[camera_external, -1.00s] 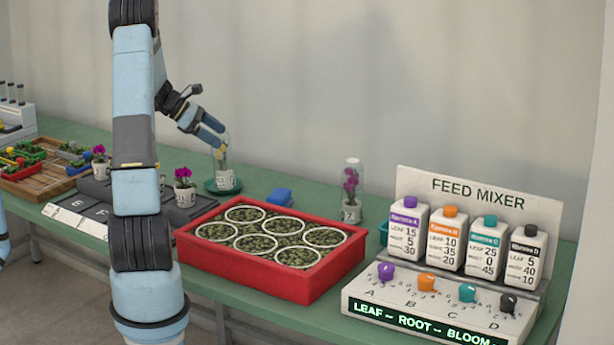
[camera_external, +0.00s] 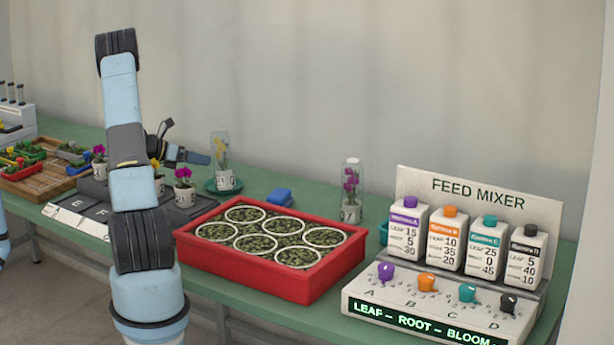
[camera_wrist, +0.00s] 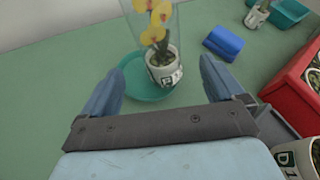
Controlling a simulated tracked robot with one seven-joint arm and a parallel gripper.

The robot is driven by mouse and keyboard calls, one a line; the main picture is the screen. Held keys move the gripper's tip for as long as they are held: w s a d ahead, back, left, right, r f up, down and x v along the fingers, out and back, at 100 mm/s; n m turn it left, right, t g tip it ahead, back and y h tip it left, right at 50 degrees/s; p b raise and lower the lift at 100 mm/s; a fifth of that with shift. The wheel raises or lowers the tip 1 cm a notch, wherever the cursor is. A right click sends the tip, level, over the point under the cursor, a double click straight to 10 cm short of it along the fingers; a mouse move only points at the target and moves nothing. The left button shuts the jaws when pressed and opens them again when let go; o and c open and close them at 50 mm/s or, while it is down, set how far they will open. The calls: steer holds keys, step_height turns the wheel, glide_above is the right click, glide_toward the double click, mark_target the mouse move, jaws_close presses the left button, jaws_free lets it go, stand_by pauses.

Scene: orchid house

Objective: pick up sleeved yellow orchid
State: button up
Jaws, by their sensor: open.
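The sleeved yellow orchid (camera_external: 223,165) stands upright in a white labelled pot on a teal saucer (camera_external: 211,187), inside a clear sleeve. In the wrist view the yellow orchid (camera_wrist: 164,62) is straight ahead, beyond and roughly between my fingertips, with the saucer (camera_wrist: 135,87) under it. My gripper (camera_external: 205,159) is open and level, pointing right toward the plant from its left. In the wrist view my gripper (camera_wrist: 160,80) has two blue fingers spread wide with nothing between their pads. The exact gap between fingertips and sleeve is hard to tell.
A blue folded cloth (camera_external: 280,197) lies right of the saucer. A red crate (camera_external: 317,275) of mesh pots stands in front. A potted magenta orchid (camera_external: 184,187) is close by at the left front. A sleeved magenta orchid (camera_external: 350,190) stands farther right.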

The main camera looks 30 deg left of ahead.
mark_target(222, 165)
steer(key=shift+x, duration=4.25)
steer(key=shift+r, duration=0.1)
steer(key=c, duration=1.3)
steer(key=shift+o, duration=0.2)
steer(key=shift+r, duration=0.1)
